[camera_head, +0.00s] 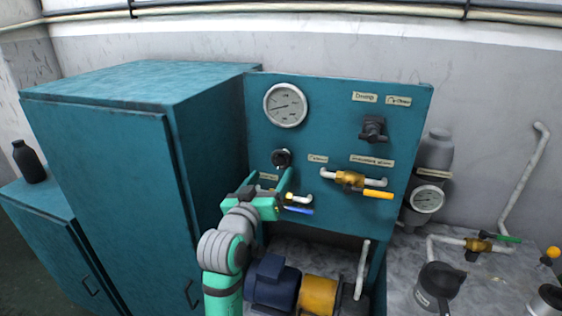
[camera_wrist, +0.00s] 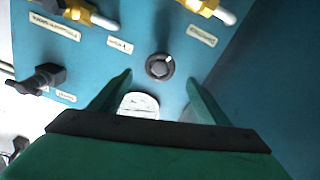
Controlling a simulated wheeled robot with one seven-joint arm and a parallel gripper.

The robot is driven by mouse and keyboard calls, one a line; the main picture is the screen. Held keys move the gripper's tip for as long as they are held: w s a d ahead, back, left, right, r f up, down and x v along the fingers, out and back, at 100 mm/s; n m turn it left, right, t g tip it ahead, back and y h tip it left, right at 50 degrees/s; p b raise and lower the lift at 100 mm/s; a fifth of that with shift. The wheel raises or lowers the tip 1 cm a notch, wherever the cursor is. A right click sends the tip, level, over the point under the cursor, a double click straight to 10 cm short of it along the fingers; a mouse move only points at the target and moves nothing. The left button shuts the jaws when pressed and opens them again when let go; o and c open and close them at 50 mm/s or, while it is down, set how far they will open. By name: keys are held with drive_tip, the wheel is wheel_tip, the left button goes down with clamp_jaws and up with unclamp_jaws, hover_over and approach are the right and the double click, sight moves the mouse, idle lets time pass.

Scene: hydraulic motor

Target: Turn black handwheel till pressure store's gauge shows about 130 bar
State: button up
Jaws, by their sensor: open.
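A black round knob (camera_head: 281,158) with a light mark sits on the teal panel below a large white gauge (camera_head: 285,105). A black handle (camera_head: 373,128) sits further right; I cannot tell for certain which is the named handwheel. My gripper (camera_head: 270,174) is open in front of the panel, just below the round knob. In the wrist view, the round knob (camera_wrist: 160,66) shows between and beyond the fingertips, with no visible contact. The large gauge there (camera_wrist: 138,104) is partly hidden by my gripper. The pressure store's gauge (camera_head: 428,198) is on the grey cylinder at right; its reading is too small to tell.
A brass valve with a yellow lever (camera_head: 377,194) and a blue lever (camera_head: 299,210) stick out from the panel near my gripper. A blue motor (camera_head: 272,282) stands below. A teal cabinet (camera_head: 100,190) stands to the left. A green-levered valve (camera_head: 478,245) is at right.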

sight(281, 162)
drive_tip(key=x, duration=0.9)
drive_tip(key=shift+w+f, duration=0.1)
drive_tip(key=shift+w, duration=0.05)
drive_tip(key=c, duration=1)
